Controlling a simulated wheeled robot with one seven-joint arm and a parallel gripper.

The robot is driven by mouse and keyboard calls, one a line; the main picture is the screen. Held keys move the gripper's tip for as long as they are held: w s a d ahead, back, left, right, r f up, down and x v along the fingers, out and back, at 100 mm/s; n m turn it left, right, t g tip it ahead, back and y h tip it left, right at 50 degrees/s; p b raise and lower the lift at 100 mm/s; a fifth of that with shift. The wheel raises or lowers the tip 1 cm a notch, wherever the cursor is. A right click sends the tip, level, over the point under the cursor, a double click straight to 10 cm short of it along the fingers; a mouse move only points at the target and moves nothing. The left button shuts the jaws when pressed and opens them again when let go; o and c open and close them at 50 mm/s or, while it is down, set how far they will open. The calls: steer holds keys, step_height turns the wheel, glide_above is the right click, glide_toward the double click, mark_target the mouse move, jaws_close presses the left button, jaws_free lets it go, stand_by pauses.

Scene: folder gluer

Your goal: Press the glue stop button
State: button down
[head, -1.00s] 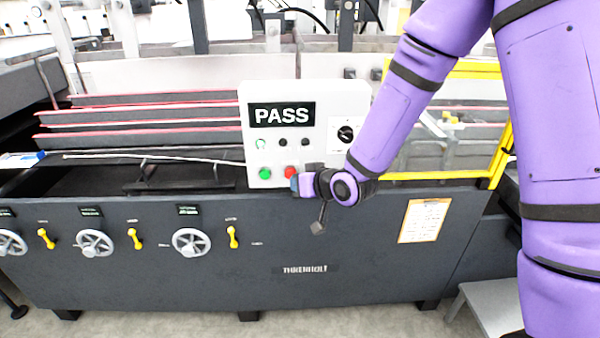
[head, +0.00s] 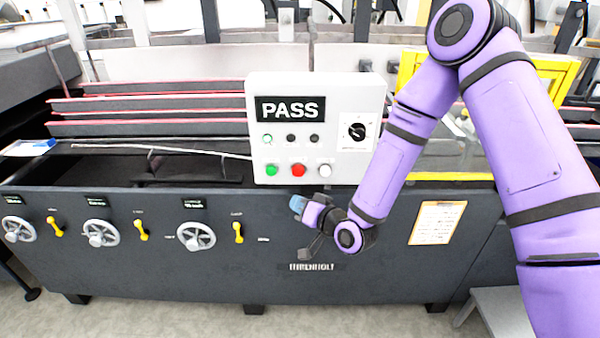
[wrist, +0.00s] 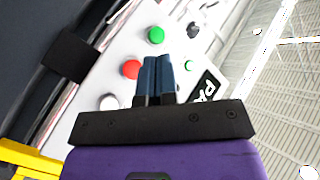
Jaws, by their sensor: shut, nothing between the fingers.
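The white control box (head: 262,150) with a black PASS display (head: 290,109) stands on the machine. Its lower row has a green button (head: 271,170), a red button (head: 298,170) and a white button (head: 324,170). No button label is legible. My gripper (head: 298,204) is shut and empty, just below the box's lower edge, under the red button in the head view. In the wrist view its dark blue fingers (wrist: 157,60) point toward the panel, tips between the green button (wrist: 156,35) and red button (wrist: 131,69). Contact is not visible.
A black rotary knob (head: 357,130) is on the box's right side. Small round indicators or buttons (head: 290,138) sit under the display. Handwheels (head: 196,238) and yellow levers (head: 238,232) line the machine front at left. A yellow-framed guard (head: 560,70) is at right.

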steer(key=shift+w+d, duration=0.15)
steer(key=shift+w, duration=4.2)
steer(key=shift+w, duration=0.1)
steer(key=shift+w, duration=0.35)
steer(key=shift+w, duration=0.5)
steer(key=shift+s, duration=0.95)
steer(key=shift+s, duration=2.5)
